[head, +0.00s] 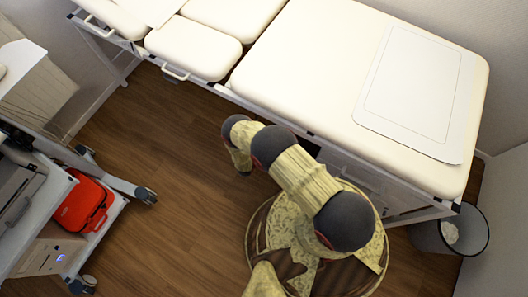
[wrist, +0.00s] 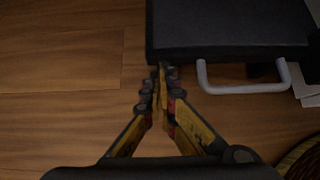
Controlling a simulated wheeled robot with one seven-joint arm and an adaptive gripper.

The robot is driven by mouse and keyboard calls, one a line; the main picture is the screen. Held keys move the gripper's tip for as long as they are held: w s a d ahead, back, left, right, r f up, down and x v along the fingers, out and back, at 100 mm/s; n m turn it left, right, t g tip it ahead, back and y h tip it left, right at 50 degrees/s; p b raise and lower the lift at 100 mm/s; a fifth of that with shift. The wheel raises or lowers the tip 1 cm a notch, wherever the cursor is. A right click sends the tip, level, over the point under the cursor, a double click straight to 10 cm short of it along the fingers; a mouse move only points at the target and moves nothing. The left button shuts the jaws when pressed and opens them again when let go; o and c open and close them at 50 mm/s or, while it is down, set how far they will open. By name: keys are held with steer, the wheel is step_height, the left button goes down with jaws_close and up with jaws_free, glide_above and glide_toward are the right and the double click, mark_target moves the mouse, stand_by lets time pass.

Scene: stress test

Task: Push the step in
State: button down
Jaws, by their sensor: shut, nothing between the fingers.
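The step (wrist: 230,25) is a dark flat slab at the top of the wrist view, with a pale U-shaped handle (wrist: 243,88) along its near edge. My gripper (wrist: 162,72) is shut and empty. Its fingertips are at the near edge of the step, close to its left corner and left of the handle; I cannot tell whether they touch it. In the head view the end of my arm (head: 243,168) hangs low beside the exam table (head: 300,60). The step is mostly hidden there by the table and my arm.
A cart with a red bag (head: 84,203) stands at the left, its wheeled foot (head: 148,196) reaching onto the wood floor (head: 175,215). A waste bin (head: 470,232) is at the right. White sheets (wrist: 306,85) show right of the handle. The floor left of my arm is clear.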

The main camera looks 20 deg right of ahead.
steer(key=w+d, duration=0.7)
steer(key=shift+w, duration=0.1)
steer(key=shift+w+d, duration=0.2)
steer(key=shift+a, duration=0.1)
